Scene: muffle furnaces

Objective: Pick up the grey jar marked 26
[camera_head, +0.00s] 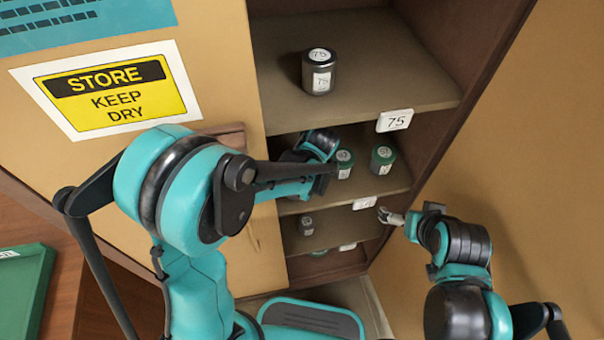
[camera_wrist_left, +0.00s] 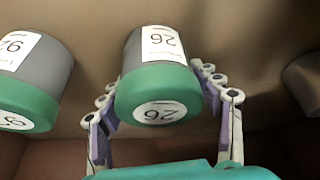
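The grey jar marked 26 (camera_wrist_left: 158,75) has a green lid and white labels. It appears upside down in the left wrist view. In the head view this jar (camera_head: 344,165) stands on the middle shelf, partly hidden by my left arm. My left gripper (camera_wrist_left: 160,90) has one finger on each side of it, with a narrow gap visible by the right finger. In the head view my left gripper (camera_head: 335,168) is mostly hidden. My right gripper (camera_head: 383,214) is outside the cabinet near its right edge; its finger opening is unclear.
A similar green-lidded jar (camera_head: 383,159) stands to the right on the same shelf; it also shows in the left wrist view (camera_wrist_left: 32,75). A dark jar marked 75 (camera_head: 319,72) stands on the shelf above. A small jar (camera_head: 306,225) is below. The cabinet's side walls are close.

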